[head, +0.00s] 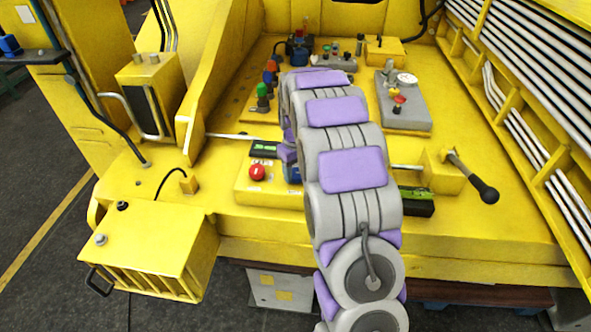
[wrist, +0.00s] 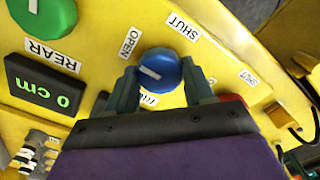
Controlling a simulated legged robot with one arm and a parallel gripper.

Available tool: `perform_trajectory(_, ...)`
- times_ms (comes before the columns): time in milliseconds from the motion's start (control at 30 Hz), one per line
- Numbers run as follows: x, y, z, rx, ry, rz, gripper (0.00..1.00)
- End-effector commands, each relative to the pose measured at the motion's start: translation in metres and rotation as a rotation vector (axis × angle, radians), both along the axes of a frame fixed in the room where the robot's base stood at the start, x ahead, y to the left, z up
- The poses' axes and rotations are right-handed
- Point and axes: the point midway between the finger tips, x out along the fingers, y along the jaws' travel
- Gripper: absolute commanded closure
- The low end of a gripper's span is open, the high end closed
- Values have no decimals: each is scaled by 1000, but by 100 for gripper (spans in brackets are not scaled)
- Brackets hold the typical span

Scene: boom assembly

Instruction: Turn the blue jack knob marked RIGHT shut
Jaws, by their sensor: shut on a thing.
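The blue knob (wrist: 160,70) sits on a yellow panel in the wrist view. A short white mark on its face lies toward its left side. An OPEN label (wrist: 132,43) is at its upper left, and a SHUT label (wrist: 182,28) is at its upper right. A label (wrist: 148,98) below it is mostly hidden, so its full word cannot be read. My gripper (wrist: 161,82) is shut on the knob, one dark finger on each side. In the head view my arm hides most of the gripper and the knob.
In the head view, a red button (head: 257,172) is left of my arm, and a black-handled lever (head: 472,178) is at right.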

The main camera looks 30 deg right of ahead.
Motion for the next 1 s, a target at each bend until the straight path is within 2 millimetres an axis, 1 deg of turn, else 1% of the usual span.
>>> perform_trajectory(267, 0, 0, 3, 0, 0, -153, 78)
perform_trajectory(1000, 0, 0, 3, -1, 1, -849, 78)
